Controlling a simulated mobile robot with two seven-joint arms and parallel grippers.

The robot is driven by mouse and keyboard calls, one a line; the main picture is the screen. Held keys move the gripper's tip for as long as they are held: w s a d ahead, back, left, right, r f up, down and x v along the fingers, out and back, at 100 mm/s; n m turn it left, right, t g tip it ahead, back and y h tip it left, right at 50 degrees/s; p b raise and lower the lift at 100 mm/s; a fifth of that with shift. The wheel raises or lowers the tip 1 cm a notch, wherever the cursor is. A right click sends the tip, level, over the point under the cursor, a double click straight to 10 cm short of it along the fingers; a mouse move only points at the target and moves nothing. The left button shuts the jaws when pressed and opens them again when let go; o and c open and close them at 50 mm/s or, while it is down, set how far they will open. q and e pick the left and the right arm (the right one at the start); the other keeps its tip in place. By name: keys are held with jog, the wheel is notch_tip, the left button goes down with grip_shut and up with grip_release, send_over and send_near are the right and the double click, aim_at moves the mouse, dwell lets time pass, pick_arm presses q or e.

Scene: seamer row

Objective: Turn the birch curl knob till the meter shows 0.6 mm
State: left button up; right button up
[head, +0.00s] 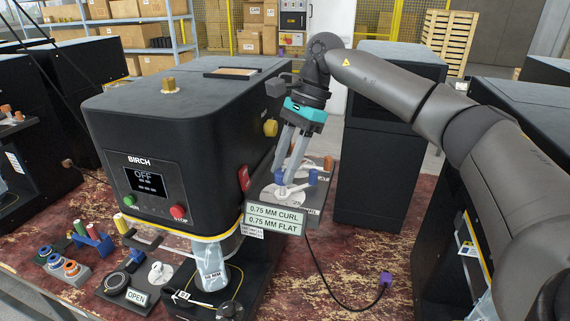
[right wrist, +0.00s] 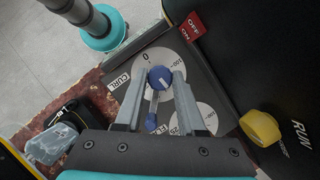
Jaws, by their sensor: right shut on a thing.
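The black BIRCH machine (head: 190,120) has a side panel with two white dials. In the right wrist view, the blue curl knob (right wrist: 160,78) sits on the dial marked CURL (right wrist: 148,60). My right gripper (head: 284,182) reaches down to this panel, and its fingers stand on either side of the knob, shut on it. A second blue piece (right wrist: 150,122) shows below, between the fingers. The other dial (right wrist: 200,118) is partly hidden by a finger. The meter (head: 275,219) reads 0.75 MM CURL and 0.75 MM FLAT. My left gripper is not in view.
Beside the dials are a red OFF/ON switch (right wrist: 190,26) and a yellow RUN knob (right wrist: 261,128). The BIRCH screen (head: 146,182) shows OFF. Coloured spools (head: 58,262) and an OPEN sign (head: 137,296) are at the front left.

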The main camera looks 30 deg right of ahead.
grip_shut()
jog(key=shift+m, duration=0.3)
jog(key=shift+s+m+t, duration=0.1)
jog(key=shift+m+t, duration=0.2)
jog(key=shift+m, duration=0.5)
jog(key=shift+m+t+b, duration=0.45)
jog(key=shift+m+t, duration=0.05)
jog(key=shift+m, duration=0.7)
jog(key=o, duration=0.7)
grip_release()
